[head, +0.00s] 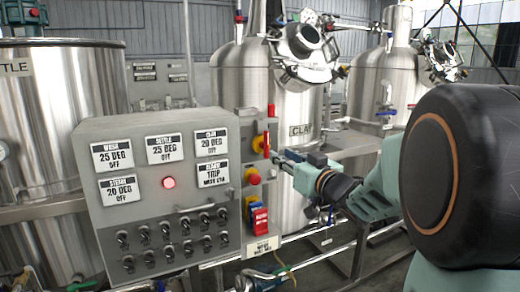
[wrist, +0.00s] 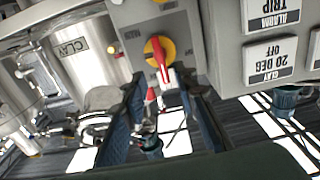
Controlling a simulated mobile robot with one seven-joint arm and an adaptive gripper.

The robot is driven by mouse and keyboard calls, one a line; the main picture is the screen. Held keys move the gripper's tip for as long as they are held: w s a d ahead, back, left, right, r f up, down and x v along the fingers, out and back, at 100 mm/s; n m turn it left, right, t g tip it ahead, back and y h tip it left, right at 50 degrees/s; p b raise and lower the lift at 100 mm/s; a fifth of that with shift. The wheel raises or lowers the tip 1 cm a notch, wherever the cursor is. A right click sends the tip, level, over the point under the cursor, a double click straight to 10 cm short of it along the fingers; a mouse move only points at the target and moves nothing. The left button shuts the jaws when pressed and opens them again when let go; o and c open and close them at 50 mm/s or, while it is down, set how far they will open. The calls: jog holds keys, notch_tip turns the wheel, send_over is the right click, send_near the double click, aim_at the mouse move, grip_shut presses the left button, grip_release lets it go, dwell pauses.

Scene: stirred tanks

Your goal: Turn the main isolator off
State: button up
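The main isolator (head: 258,144) is a red handle on a round yellow plate, at the upper part of the narrow side panel of the grey control box. In the head view the handle stands about upright. It also shows in the wrist view as a red handle on yellow (wrist: 157,55), top centre. My gripper (head: 281,160) is just right of the isolator. In the wrist view my gripper (wrist: 163,88) is open, its two dark fingers apart, with the handle's end between them in the picture. I cannot tell whether they touch it.
Below the isolator are a red push button (head: 253,177) on yellow and a red and blue switch (head: 257,217). Steel tanks (head: 235,90) and pipes stand behind.

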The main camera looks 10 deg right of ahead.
aim_at(268, 147)
jog(key=x, duration=0.8)
jog(key=shift+w+a, duration=0.1)
jog(key=shift+w, duration=0.15)
grip_shut()
